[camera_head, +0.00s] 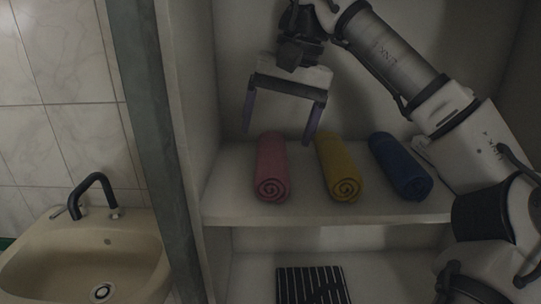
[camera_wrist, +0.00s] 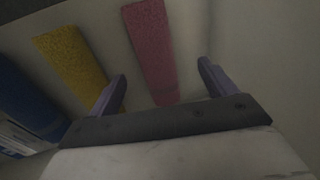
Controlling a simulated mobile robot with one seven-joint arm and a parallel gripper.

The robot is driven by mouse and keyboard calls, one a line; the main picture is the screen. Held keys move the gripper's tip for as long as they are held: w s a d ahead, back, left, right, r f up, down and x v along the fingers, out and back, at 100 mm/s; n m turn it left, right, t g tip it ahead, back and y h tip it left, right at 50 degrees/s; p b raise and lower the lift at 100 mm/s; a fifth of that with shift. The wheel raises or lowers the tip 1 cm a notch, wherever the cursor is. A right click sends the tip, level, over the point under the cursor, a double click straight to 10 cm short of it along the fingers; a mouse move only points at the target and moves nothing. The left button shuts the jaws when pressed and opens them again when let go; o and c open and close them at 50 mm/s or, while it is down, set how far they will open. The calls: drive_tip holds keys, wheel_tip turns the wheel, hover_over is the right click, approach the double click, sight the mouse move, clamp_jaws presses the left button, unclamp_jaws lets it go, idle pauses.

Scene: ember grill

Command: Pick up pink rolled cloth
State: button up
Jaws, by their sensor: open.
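The pink rolled cloth (camera_head: 271,167) lies on the shelf, leftmost of three rolled cloths, its spiral end facing forward. It also shows in the wrist view (camera_wrist: 151,45), running toward the space between my fingers. My gripper (camera_head: 279,128) is open and empty, above and behind the pink cloth, with its two purple fingers pointing down. In the wrist view my gripper (camera_wrist: 160,85) has one finger on each side of the pink cloth's line. I see no contact between the fingers and the cloth.
A yellow rolled cloth (camera_head: 338,166) and a blue rolled cloth (camera_head: 401,166) lie to the right on the same shelf (camera_head: 310,211). The cabinet's left wall (camera_head: 190,120) is close to the pink cloth. A black slatted item (camera_head: 312,285) is below. A sink (camera_head: 85,255) stands outside, left.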

sight(274, 150)
drive_tip(key=shift+x, duration=0.9)
drive_tip(key=shift+d+p+x, duration=0.15)
drive_tip(key=shift+p+x, duration=0.2)
drive_tip(key=shift+x, duration=0.75)
drive_tip(key=shift+d+p+x, duration=0.15)
drive_tip(key=shift+p+x, duration=0.15)
drive_tip(key=shift+x, duration=0.75)
drive_tip(key=shift+f, duration=0.1)
drive_tip(key=shift+c, duration=0.3)
drive_tip(key=c, duration=1)
drive_tip(key=shift+c, duration=0.2)
drive_tip(key=shift+b, duration=0.3)
